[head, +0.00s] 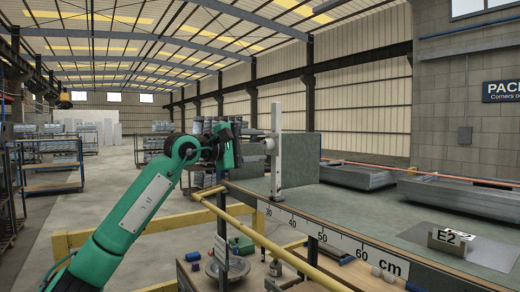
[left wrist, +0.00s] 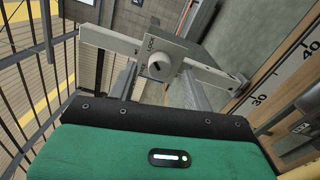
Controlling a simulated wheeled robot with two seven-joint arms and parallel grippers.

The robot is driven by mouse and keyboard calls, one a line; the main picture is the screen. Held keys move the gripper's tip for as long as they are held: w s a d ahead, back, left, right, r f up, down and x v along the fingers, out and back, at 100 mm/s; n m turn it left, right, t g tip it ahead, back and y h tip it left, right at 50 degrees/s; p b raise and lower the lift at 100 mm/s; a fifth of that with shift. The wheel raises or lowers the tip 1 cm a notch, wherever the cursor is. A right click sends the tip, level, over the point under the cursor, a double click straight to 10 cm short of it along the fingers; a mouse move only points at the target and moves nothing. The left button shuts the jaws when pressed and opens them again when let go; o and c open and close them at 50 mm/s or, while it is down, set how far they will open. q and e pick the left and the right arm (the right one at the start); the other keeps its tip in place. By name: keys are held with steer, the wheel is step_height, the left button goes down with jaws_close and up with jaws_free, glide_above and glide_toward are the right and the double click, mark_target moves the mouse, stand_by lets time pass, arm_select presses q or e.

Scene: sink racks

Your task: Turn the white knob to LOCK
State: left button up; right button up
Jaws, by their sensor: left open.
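The white knob (left wrist: 163,67) is round and sits on a pale plate with lettering above it in the left wrist view. A small dark mark shows on its face, but I cannot tell exactly where it points. In the head view the knob (head: 269,145) sticks out from a white upright post (head: 277,165) on the bench. My left gripper (head: 238,150) is open and empty, just left of the knob and apart from it. Its green body fills the bottom of the left wrist view. My right gripper is out of view.
The bench (head: 345,205) carries a cm scale along its front edge and a low block marked E2 (head: 450,240) at right. A grey-green panel (head: 301,160) stands behind the post. A yellow rail (head: 262,238) runs in front, with several items on a lower shelf.

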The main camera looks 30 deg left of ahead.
arm_select(q)
steer(key=b+v, duration=0.4)
steer(key=v, duration=0.8)
steer(key=shift+b, duration=0.3)
